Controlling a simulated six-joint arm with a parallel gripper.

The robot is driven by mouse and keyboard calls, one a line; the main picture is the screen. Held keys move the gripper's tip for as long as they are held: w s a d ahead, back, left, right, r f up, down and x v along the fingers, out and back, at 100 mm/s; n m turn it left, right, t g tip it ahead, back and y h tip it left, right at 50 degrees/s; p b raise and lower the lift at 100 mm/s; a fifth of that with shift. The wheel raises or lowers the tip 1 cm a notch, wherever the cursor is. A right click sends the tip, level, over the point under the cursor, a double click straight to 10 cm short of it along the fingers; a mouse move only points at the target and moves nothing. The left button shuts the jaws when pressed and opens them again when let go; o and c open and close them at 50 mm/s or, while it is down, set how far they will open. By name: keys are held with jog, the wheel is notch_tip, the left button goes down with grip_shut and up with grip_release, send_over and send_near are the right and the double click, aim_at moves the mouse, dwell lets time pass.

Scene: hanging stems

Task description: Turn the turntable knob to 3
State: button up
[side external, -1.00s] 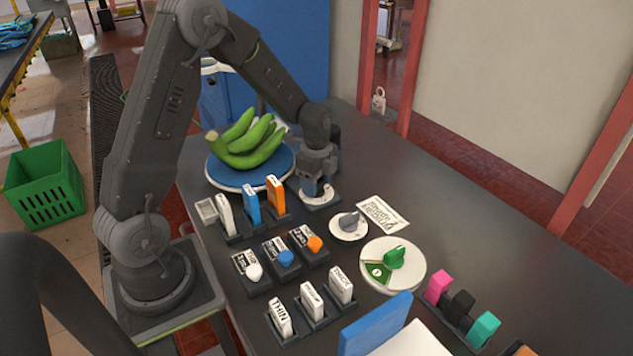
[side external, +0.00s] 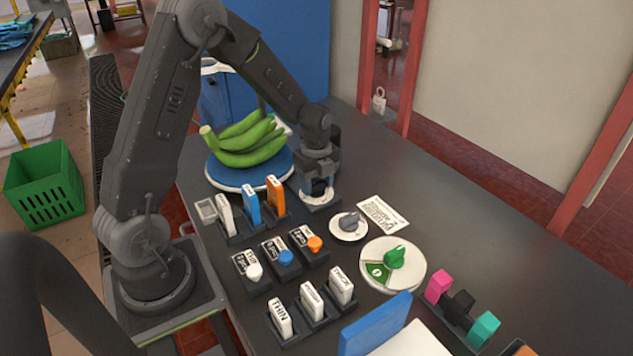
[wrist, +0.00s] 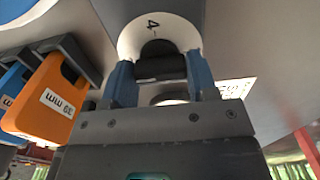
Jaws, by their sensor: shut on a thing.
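The turntable (side external: 213,178) is a round blue disc with a white rim at the back of the table, and a green banana bunch (side external: 245,142) lies on it. My gripper (side external: 318,189) points down just right of the turntable, over a small knob base (side external: 322,204). In the wrist view, my gripper's blue fingers (wrist: 160,72) are shut on the sides of a dark knob (wrist: 160,62). Behind the knob is a round white dial (wrist: 132,38) with a "4" near its upper middle. Other dial numbers and the knob's pointer are hidden or too unclear to read.
A grey knob (side external: 349,221) on a white disc and a green knob (side external: 394,257) on a larger disc stand nearer. Blue and orange tags (side external: 275,196) stand close left of my gripper.

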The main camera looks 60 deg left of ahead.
aim_at(317, 183)
jog(key=shift+r, duration=0.1)
jog(key=o, duration=0.9)
jog(key=shift+o, duration=0.2)
notch_tip(317, 183, up, 14)
jog(key=s+d+r+n+t, duration=0.2)
jog(key=s+d+r+n, duration=0.1)
jog(key=s+d+n, duration=0.4)
jog(key=s+d+r+n+t, duration=0.3)
jog(key=s+d+n, duration=0.5)
jog(key=s+n, duration=0.3)
jog(key=shift+s+r+t, duration=0.3)
jog(key=shift+s+r, duration=0.15)
jog(key=shift+s, duration=0.15)
